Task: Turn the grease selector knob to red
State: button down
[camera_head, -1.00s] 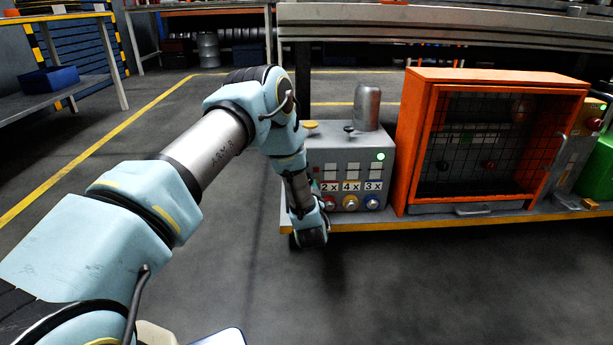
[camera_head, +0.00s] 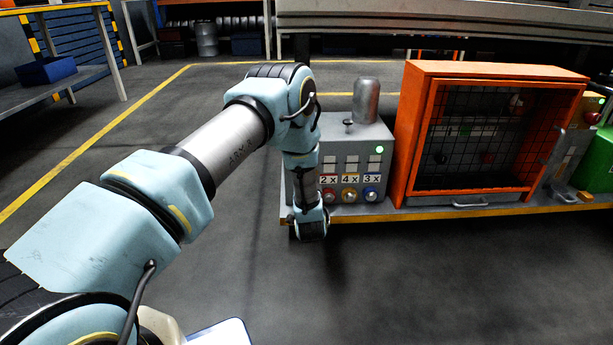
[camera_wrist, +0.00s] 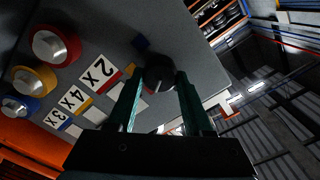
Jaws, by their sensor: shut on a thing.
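The grey control box (camera_head: 381,138) stands on the bench; its left side is hidden by my arm in the head view. In the wrist view, a round dark knob (camera_wrist: 160,70) sits on the grey panel between the tips of my gripper (camera_wrist: 158,82), which is shut on it. Small blue (camera_wrist: 141,43) and red (camera_wrist: 148,89) marks show beside the knob. I cannot tell clearly which colour the knob points to. The head view hides the knob and fingers behind my arm.
Red (camera_wrist: 56,46), yellow (camera_wrist: 34,80) and blue (camera_wrist: 20,108) round controls sit on the same panel, with 2x, 4x and 3x labels. A green lamp (camera_head: 379,150) glows on the box. An orange mesh-fronted cabinet (camera_head: 402,130) stands close on the right. The floor in front is clear.

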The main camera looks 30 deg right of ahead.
jog(key=shift+c, duration=1.5)
grip_release()
jog(key=p+v, duration=0.3)
jog(key=v, duration=0.7)
jog(key=shift+s+a, duration=0.2)
jog(key=shift+s, duration=0.15)
